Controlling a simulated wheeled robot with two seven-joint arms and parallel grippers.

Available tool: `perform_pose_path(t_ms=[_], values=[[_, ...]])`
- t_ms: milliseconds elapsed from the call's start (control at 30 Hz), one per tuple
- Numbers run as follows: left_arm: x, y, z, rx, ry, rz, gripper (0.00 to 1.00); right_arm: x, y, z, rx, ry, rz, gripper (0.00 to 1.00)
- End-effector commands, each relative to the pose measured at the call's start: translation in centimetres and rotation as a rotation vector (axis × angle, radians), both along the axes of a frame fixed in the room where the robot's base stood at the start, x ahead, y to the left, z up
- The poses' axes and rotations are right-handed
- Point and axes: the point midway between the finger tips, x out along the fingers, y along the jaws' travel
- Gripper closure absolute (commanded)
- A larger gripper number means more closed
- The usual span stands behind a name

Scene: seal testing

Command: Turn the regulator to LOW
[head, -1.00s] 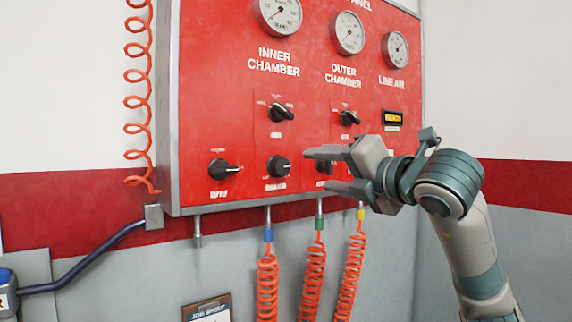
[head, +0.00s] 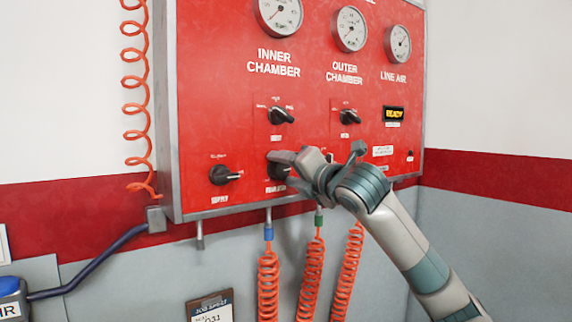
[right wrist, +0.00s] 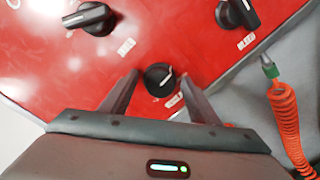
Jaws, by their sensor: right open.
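The regulator knob (head: 278,168) is a round black knob on the lower red panel, above the label REGULATOR. My right gripper (head: 284,172) is at this knob in the head view and hides its right part. In the right wrist view the regulator knob (right wrist: 158,79) sits between the two open fingers of my right gripper (right wrist: 160,84), with a visible gap on each side. A white mark on the knob points to the upper right in that view. I cannot read its position labels. My left gripper is not in view.
The supply knob (head: 224,175) is left of the regulator, and another black knob (head: 281,116) is above it. Orange coiled hoses (head: 268,285) hang below the panel. The display (head: 393,114) reads READY. A job sheet clipboard (head: 210,308) is below.

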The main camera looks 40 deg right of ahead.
Motion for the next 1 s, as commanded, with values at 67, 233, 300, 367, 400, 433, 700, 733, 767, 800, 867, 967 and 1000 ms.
perform_pose_path(t_ms=[67,233,300,367,400,433,700,733,767,800,867,967,1000], values=[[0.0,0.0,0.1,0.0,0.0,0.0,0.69,0.2,0.0,0.0,0.0,0.0,0.0,0.45],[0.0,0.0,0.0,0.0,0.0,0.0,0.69,0.2,0.0,-0.1,0.0,0.0,0.0,0.45],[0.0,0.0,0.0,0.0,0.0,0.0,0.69,0.2,0.0,-0.1,0.0,0.0,0.0,0.45],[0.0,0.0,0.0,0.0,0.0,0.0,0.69,0.2,0.0,0.0,0.0,0.001,0.001,0.57],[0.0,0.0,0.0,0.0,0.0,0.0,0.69,0.2,0.0,0.0,0.0,0.001,0.001,0.66],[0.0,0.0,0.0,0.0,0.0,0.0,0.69,0.2,0.0,-0.1,0.0,0.001,0.001,0.73],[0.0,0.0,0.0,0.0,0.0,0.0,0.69,0.2,0.0,-0.2,-0.003,0.003,0.0,0.83],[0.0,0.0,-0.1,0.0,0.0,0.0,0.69,0.2,0.0,-0.2,-0.005,0.004,0.0,0.83],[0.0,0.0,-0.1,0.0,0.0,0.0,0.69,0.2,0.0,-0.2,-0.008,0.004,0.0,0.83],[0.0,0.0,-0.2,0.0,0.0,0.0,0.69,0.2,0.0,-0.3,-0.014,0.006,0.0,0.83],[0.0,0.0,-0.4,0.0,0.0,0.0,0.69,0.2,0.0,-0.3,-0.026,0.007,0.0,0.83],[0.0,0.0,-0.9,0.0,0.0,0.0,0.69,0.2,0.0,-0.4,-0.057,0.01,0.001,0.83],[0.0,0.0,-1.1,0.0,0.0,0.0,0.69,0.2,0.0,-0.4,-0.072,0.011,0.001,0.83]])
